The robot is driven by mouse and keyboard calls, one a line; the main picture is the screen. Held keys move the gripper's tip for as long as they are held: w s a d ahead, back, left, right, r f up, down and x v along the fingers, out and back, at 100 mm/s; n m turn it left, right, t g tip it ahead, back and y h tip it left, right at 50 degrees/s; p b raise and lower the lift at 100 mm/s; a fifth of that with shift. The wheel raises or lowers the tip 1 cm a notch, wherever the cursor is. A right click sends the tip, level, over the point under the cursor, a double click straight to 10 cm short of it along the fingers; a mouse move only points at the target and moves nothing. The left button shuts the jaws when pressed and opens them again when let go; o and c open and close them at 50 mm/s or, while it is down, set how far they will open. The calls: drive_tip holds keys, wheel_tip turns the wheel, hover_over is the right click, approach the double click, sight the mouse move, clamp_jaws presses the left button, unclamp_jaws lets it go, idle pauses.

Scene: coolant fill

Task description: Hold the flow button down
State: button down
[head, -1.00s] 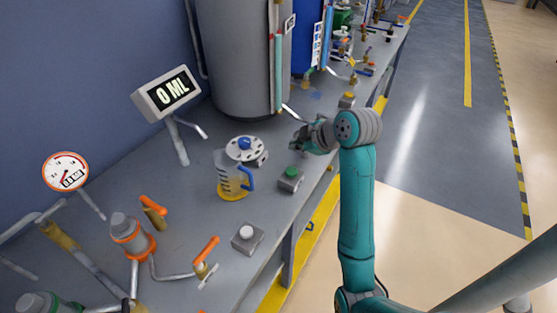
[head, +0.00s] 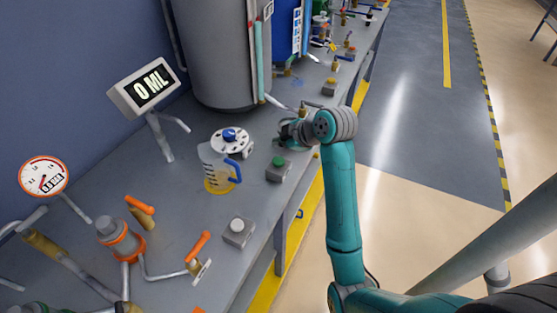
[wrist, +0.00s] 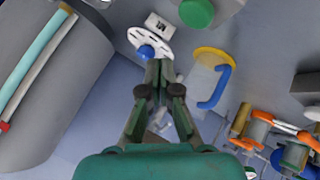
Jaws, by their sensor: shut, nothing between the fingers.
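A green push button (head: 279,161) sits on a grey box near the bench's front edge; it also shows at the top of the wrist view (wrist: 197,12). A white push button (head: 237,226) sits on another grey box nearer to me. I cannot tell from any label which one is the flow button. My gripper (head: 284,133) is over the bench just beyond the green button, not visibly touching it. In the wrist view its fingers (wrist: 159,66) are together and empty. The display (head: 146,88) reads 0 ML.
A clear jug (head: 216,168) with a blue handle stands left of the green button, beside a white dial (head: 232,142) with a blue knob. A grey tank (head: 226,50) stands behind. Orange-handled valves (head: 198,246), pipes and a gauge (head: 44,177) fill the near left.

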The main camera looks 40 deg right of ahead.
sight(275, 158)
drive_tip(key=shift+f, duration=2.15)
drive_tip(key=shift+f, duration=0.1)
drive_tip(key=shift+f, duration=0.35)
drive_tip(key=shift+f, duration=0.5)
idle(4.9)
